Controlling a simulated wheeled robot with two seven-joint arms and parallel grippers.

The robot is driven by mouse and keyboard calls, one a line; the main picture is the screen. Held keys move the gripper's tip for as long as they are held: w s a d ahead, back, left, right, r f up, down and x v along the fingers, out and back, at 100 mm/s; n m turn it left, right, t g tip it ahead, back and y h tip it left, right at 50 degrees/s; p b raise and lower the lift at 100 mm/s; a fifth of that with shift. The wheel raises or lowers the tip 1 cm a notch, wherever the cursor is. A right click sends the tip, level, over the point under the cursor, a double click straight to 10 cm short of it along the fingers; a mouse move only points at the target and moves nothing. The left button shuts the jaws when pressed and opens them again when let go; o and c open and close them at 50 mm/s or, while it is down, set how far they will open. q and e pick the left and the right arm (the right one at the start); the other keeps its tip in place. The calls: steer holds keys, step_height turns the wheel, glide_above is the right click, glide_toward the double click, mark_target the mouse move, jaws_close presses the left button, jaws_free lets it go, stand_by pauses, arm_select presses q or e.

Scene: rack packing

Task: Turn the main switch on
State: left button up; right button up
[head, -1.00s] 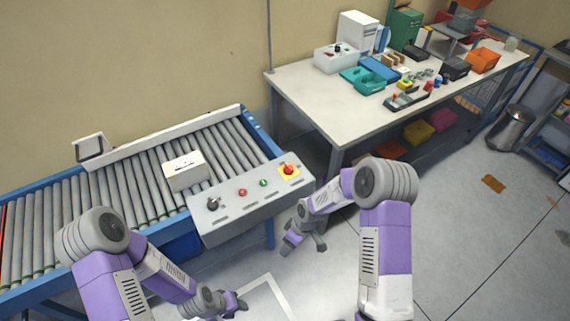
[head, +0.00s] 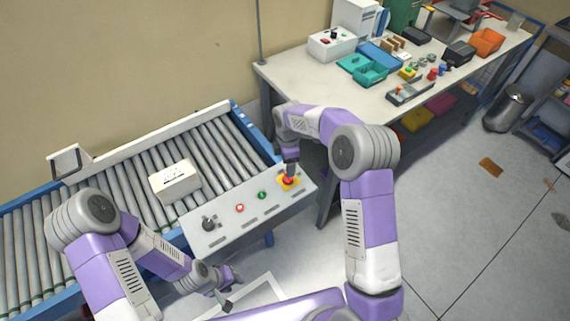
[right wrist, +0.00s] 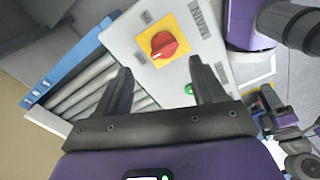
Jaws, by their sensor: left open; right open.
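The grey control panel (head: 228,222) is fixed to the near side of the roller conveyor. A red rotary knob on a yellow plate (head: 289,181) is at its right end. In the right wrist view the red knob (right wrist: 164,45) has a raised grip bar and lies just beyond the gap between my fingertips. My right gripper (head: 291,171) is above the knob, pointing down; in its wrist view the gripper (right wrist: 161,70) is open and empty. Whether a finger touches the knob I cannot tell. My left gripper (head: 229,287) is open and empty, low in front of the panel.
The panel also has a black knob (head: 208,224), a red button (head: 240,208) and a green button (head: 262,195). A white box (head: 175,181) sits on the conveyor rollers (head: 222,150). A cluttered workbench (head: 330,90) stands behind my right arm.

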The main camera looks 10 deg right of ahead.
steer(key=f, duration=0.7)
steer(key=shift+s, duration=0.35)
steer(key=shift+c, duration=0.3)
steer(key=c, duration=0.9)
